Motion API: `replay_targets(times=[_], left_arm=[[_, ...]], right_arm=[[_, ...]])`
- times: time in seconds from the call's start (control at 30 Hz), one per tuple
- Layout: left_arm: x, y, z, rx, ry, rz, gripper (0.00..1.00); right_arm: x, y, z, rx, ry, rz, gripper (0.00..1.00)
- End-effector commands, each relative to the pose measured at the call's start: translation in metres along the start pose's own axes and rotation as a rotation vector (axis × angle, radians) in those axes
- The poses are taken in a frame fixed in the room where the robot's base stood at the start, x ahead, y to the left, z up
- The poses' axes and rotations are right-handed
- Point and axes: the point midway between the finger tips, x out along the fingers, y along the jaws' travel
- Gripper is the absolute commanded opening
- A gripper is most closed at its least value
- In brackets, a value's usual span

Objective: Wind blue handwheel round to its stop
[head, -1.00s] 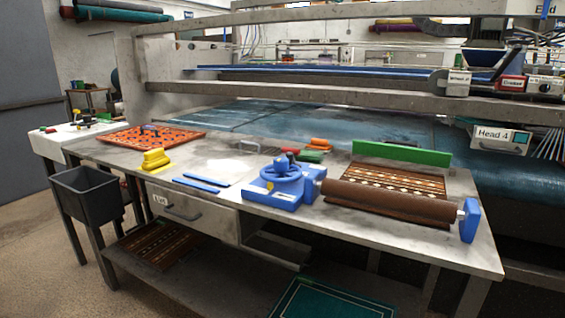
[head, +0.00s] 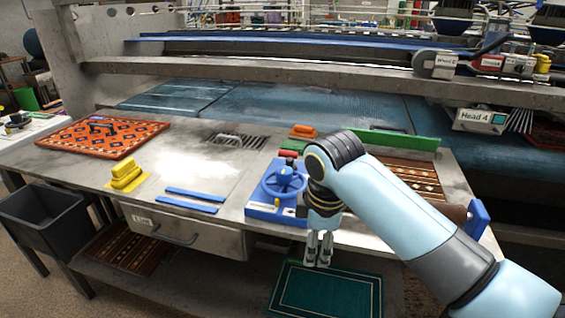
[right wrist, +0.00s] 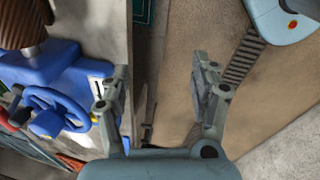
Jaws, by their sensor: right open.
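The blue handwheel (head: 284,181) sits on a blue block (head: 262,209) near the front of the steel table. It also shows at the left in the right wrist view (right wrist: 52,112). My right gripper (head: 318,263) points down in front of the table's front edge, to the right of and nearer than the wheel. In the right wrist view its fingers (right wrist: 160,85) are apart with nothing between them. My right arm hides part of the brown roller (head: 453,211) and the patterned rug (head: 410,172) beside the wheel. My left gripper is out of view.
Two blue strips (head: 190,199) and a yellow brush (head: 126,174) lie left of the wheel. Red and green blocks stand behind it. An orange rug (head: 98,136) lies at the table's left. A green mat (head: 328,292) lies on the lower shelf. A grey bin (head: 55,220) stands at left.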

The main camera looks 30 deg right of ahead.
Motion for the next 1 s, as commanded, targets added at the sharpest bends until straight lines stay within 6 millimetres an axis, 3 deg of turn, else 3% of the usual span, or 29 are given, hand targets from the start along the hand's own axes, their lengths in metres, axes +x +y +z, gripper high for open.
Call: replay_targets(times=[0.03,0.27,0.47,0.7,0.87,1.0], left_arm=[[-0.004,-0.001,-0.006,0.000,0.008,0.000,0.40],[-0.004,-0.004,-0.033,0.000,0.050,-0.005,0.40],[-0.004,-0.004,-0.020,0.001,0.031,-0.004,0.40],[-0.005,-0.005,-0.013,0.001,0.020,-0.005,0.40],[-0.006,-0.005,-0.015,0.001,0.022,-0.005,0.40],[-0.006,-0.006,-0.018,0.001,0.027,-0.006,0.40]], right_arm=[[-0.013,0.014,-0.007,-0.051,-0.001,0.000,0.63],[-0.023,0.060,-0.028,-0.284,-0.019,-0.040,0.63],[-0.041,0.108,-0.050,-0.512,-0.018,-0.084,0.63],[-0.085,0.170,-0.075,-0.838,0.020,-0.155,0.63],[-0.107,0.192,-0.084,-0.988,0.053,-0.189,0.63],[-0.102,0.192,-0.084,-1.017,0.059,-0.196,0.63]])
